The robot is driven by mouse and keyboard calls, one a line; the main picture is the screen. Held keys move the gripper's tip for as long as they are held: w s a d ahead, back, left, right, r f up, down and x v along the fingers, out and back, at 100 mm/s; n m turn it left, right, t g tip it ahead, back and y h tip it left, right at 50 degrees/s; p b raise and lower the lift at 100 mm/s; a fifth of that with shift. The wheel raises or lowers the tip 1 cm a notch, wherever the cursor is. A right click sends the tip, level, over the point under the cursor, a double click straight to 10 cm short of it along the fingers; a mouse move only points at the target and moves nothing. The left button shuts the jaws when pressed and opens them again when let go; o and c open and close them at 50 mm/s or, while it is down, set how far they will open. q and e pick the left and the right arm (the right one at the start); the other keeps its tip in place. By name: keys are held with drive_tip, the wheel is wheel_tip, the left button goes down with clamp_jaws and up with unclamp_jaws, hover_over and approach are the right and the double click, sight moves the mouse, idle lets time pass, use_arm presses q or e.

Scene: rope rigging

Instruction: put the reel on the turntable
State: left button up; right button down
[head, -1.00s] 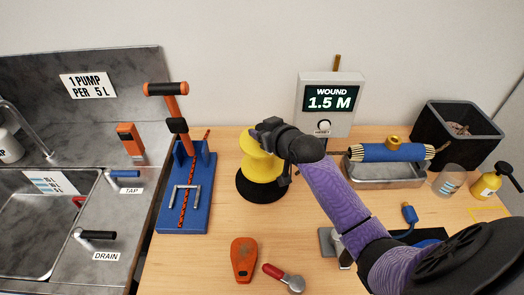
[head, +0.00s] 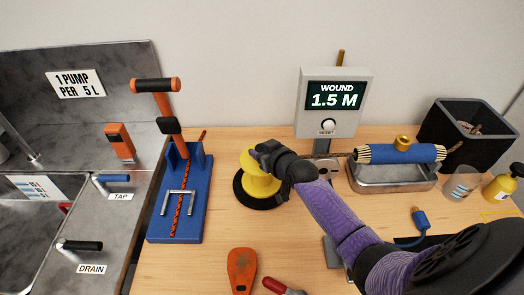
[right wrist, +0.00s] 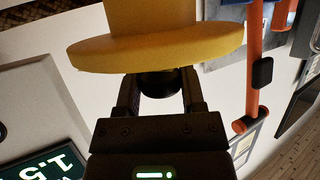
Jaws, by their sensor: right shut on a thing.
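The yellow reel (head: 256,183) stands upright over the round black turntable (head: 241,198). Its lower part is at the turntable's top; I cannot tell whether it fully rests there. My right gripper (head: 262,153) is shut on the top of the reel, its arm coming in from the right. In the right wrist view the yellow reel (right wrist: 160,48) fills the space beyond my right gripper (right wrist: 160,90), with its wide flange close to the fingers. My left gripper is not in view.
A blue stand with an orange lever (head: 183,205) is left of the turntable. A display box (head: 334,104) reading "WOUND 1.5 M" stands behind. A metal tray (head: 390,182) with a blue roller is on the right. An orange tool (head: 241,268) lies in front.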

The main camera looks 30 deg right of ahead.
drive_tip(key=shift+c, duration=1)
unclamp_jaws()
drive_tip(key=shift+r, duration=0.1)
drive_tip(key=p+v, duration=0.4)
drive_tip(key=v, duration=0.8)
drive_tip(key=shift+p, duration=0.4)
